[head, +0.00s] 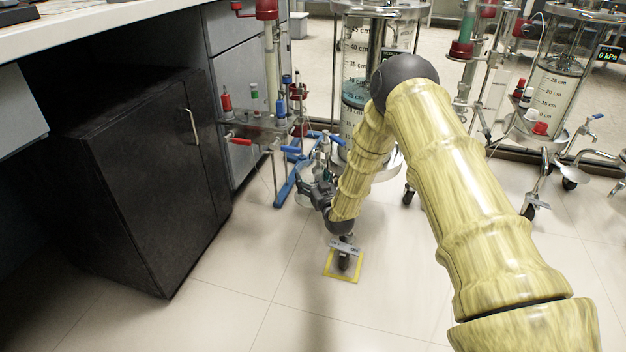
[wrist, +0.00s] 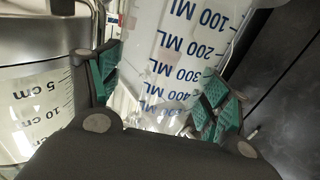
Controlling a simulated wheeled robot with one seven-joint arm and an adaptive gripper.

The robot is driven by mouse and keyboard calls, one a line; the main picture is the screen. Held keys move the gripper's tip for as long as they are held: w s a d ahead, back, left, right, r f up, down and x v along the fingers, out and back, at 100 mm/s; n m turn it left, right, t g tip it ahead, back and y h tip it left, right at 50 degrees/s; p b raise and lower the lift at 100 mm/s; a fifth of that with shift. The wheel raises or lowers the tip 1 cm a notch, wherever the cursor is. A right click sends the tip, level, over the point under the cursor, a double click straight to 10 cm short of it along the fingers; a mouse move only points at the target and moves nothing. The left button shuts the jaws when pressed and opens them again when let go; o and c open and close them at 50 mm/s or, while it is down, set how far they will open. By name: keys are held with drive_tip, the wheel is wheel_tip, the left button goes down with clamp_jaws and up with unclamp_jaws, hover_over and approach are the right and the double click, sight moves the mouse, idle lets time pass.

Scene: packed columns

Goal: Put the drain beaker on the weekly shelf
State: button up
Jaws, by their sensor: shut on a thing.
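The drain beaker, clear with blue ML marks, fills the middle of the wrist view (wrist: 182,62). My gripper (wrist: 160,92) has its green-padded fingers on both sides of it and is shut on it. In the head view my gripper (head: 320,184) is low by the columns, beside the blue stand foot. The beaker (head: 304,178) shows there only in part, left of the gripper. A small shelf (head: 262,122) on a column stand holds red-, green- and blue-marked bottles. A similar shelf (head: 540,135) is at the right. I cannot read which is the weekly one.
A large graduated column (head: 355,75) stands right behind my gripper. A black cabinet (head: 150,180) is at the left under the bench (head: 90,25). A yellow square (head: 343,278) marks the floor below my arm.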

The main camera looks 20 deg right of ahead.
drive_tip(key=o, duration=1)
drive_tip(key=shift+f, duration=0.1)
drive_tip(key=shift+r, duration=0.2)
drive_tip(key=s+p, duration=0.6)
drive_tip(key=s, duration=0.6)
drive_tip(key=s+a+f+g, duration=0.2)
drive_tip(key=s+f+g, duration=0.3)
drive_tip(key=s+f, duration=0.45)
drive_tip(key=s+a+f+g, duration=0.35)
drive_tip(key=s+f, duration=0.25)
drive_tip(key=s, duration=0.7)
drive_tip(key=s+g, duration=0.3)
drive_tip(key=s, duration=0.6)
drive_tip(key=s+f+g, duration=0.1)
drive_tip(key=s+g, duration=0.2)
drive_tip(key=s, duration=0.7)
drive_tip(key=s+m+g+h, duration=0.1)
drive_tip(key=s+g, duration=0.2)
drive_tip(key=s, duration=0.7)
drive_tip(key=shift+f+g, duration=0.2)
drive_tip(key=shift+g, duration=0.05)
